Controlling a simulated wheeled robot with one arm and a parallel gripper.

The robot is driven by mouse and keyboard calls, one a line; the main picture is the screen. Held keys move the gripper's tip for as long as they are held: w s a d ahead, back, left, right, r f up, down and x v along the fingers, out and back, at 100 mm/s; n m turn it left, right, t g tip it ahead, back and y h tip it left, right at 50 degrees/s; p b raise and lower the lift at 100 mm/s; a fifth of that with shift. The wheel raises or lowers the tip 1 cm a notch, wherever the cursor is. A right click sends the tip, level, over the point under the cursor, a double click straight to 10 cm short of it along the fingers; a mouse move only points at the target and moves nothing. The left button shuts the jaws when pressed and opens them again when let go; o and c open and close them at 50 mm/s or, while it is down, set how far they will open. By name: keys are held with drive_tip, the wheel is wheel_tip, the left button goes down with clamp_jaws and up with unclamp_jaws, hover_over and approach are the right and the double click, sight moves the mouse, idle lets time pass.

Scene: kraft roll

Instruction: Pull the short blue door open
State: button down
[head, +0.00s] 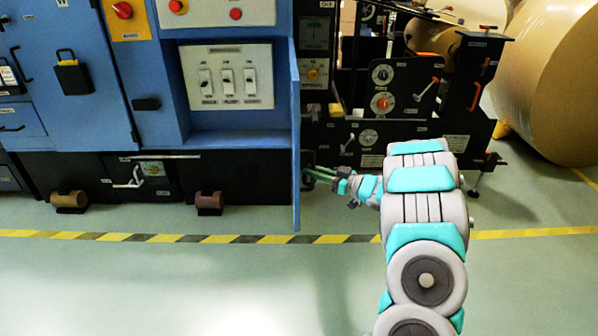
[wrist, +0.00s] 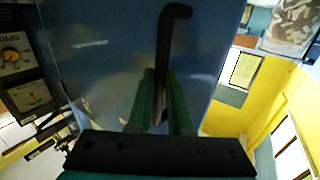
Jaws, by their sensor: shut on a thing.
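The short blue door (head: 296,130) stands swung out from the blue cabinet and shows almost edge-on in the head view. Its face (wrist: 110,60) fills much of the wrist view. A black bar handle (wrist: 174,32) is fixed to that face. My gripper (head: 314,172) is at the door's right side, low down, with its green fingers on either side of the handle. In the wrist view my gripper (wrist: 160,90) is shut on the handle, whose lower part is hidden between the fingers.
The opened bay shows a pale switch panel (head: 228,78). Black machinery (head: 395,95) stands behind my arm, with large brown rolls (head: 550,80) at the right. The floor in front, past the striped line (head: 190,238), is clear.

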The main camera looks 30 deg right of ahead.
drive_tip(key=s+d+n+g+y, duration=0.2)
drive_tip(key=d+y, duration=0.1)
drive_tip(key=d, duration=0.7)
drive_tip(key=shift+r+n, duration=0.2)
drive_tip(key=shift+n, duration=0.1)
drive_tip(key=shift+s+d, duration=0.1)
drive_tip(key=c, duration=0.8)
unclamp_jaws()
drive_tip(key=shift+f, duration=0.15)
drive_tip(key=shift+c, duration=0.2)
drive_tip(key=shift+s, duration=0.1)
drive_tip(key=b+v, duration=0.1)
drive_tip(key=v, duration=0.6)
drive_tip(key=shift+d, duration=0.3)
drive_tip(key=shift+s, duration=0.15)
